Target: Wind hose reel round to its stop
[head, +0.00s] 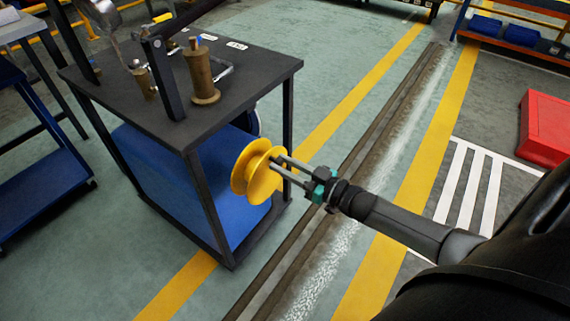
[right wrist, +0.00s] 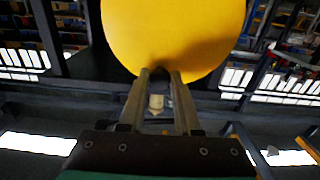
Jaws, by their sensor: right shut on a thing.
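The yellow hose reel (head: 245,172) is mounted at the side of a dark-topped cart, near its front right leg. My right gripper (head: 277,165) reaches it from the right, and its fingers are shut on the reel's near side. In the right wrist view the reel's yellow disc (right wrist: 175,30) fills the top middle, and the fingers of the right gripper (right wrist: 161,75) meet its lower edge. The exact part held is hidden behind the fingertips. My left gripper is not in view.
The cart's dark top (head: 245,70) carries a brass cylinder (head: 202,75), a smaller brass piece (head: 142,80) and a dark lever frame. A blue panel (head: 165,180) fills the cart below. A red box (head: 545,128) lies at the far right.

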